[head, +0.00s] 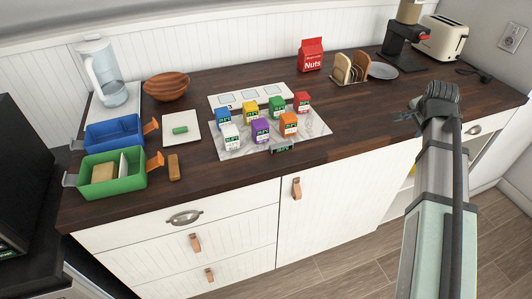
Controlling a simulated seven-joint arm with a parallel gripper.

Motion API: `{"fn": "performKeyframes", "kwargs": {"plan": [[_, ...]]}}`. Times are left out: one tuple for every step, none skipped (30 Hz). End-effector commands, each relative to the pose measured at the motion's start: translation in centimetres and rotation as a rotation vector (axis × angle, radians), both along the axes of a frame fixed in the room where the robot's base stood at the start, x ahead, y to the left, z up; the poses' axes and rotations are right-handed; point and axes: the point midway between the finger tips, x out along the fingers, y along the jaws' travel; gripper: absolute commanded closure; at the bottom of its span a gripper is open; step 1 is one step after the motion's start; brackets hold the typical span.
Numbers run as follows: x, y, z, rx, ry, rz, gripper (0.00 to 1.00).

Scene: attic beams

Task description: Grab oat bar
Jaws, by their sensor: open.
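A small brown bar (174,168), which looks like the oat bar, lies on the dark wooden counter just right of the green box. It lies near the counter's front edge and nothing covers it. My gripper (441,92) is at the right side of the head view, far to the right of the bar and apart from it. It is open, and I see nothing held in it.
A green box (131,182) and a blue box (103,140) with orange clips stand left of the bar. A white square plate (197,137) holds a green item (180,130). Several small colored cartons (261,133) stand mid-counter. The front strip right of the bar is clear.

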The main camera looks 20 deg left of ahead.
Motion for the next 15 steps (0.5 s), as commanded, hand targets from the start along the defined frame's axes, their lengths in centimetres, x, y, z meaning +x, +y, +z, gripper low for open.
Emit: {"fn": "performKeyframes", "kwargs": {"plan": [[0.3, 2.0, 1.7, 0.002, -0.009, 0.024, 0.38], [0.2, 3.2, 2.3, 0.002, -0.008, 0.041, 0.38], [0.1, 4.7, 2.8, -0.001, -0.003, 0.066, 0.38], [-0.1, 5.9, 3.1, -0.005, 0.003, 0.086, 0.38], [-0.3, 7.0, 3.3, -0.008, 0.01, 0.107, 0.38], [-0.6, 8.7, 3.6, -0.015, 0.02, 0.138, 0.38], [-0.9, 9.9, 3.7, -0.02, 0.027, 0.162, 0.38], [-1.2, 11.2, 3.8, -0.026, 0.038, 0.188, 0.38], [-1.7, 13.0, 3.9, -0.035, 0.049, 0.223, 0.38], [-2.0, 14.3, 4.0, -0.043, 0.06, 0.25, 0.38], [-2.5, 15.6, 4.0, -0.049, 0.069, 0.277, 0.38], [-3.1, 17.4, 4.1, -0.059, 0.084, 0.315, 0.38], [-3.5, 18.6, 4.1, -0.067, 0.093, 0.341, 0.38], [-4.0, 20.0, 4.1, -0.074, 0.103, 0.369, 0.38], [-4.7, 21.7, 4.2, -0.085, 0.116, 0.407, 0.38]]}}
